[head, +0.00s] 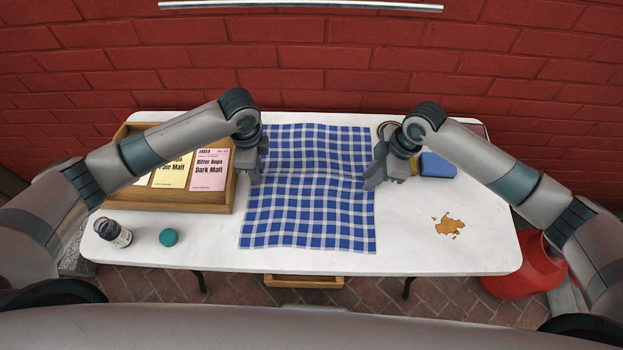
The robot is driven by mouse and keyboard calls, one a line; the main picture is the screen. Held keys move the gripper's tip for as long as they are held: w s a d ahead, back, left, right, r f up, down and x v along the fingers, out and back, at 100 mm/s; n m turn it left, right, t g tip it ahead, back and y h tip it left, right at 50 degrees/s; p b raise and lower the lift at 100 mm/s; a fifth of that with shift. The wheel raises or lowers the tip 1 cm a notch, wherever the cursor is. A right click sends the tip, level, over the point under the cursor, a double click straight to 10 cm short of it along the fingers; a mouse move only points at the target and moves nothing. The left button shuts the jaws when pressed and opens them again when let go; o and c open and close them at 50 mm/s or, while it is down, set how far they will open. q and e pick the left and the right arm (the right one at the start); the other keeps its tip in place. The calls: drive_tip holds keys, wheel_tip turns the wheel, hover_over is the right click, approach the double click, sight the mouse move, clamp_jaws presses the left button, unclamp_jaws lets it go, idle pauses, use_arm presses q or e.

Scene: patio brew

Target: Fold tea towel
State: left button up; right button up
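The blue and white checked tea towel (308,205) lies spread out on the white table, with a slight crease or ripple across its middle. My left gripper (256,178) is at the towel's left edge, about halfway along it. My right gripper (371,184) is at the towel's right edge at about the same height. I cannot tell whether either gripper's fingers touch or pinch the cloth. The towel's far edge and near edge both lie on the table.
A wooden tray (226,203) with labelled cards stands at the left. A small jar (113,232) and a teal lid (168,237) are at the front left. A blue sponge-like block (437,165) is right of my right gripper. A brown spill (449,226) marks the right side. A red bucket (522,270) stands below the table.

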use_arm(q)
clamp_jaws()
use_arm(e)
clamp_jaws()
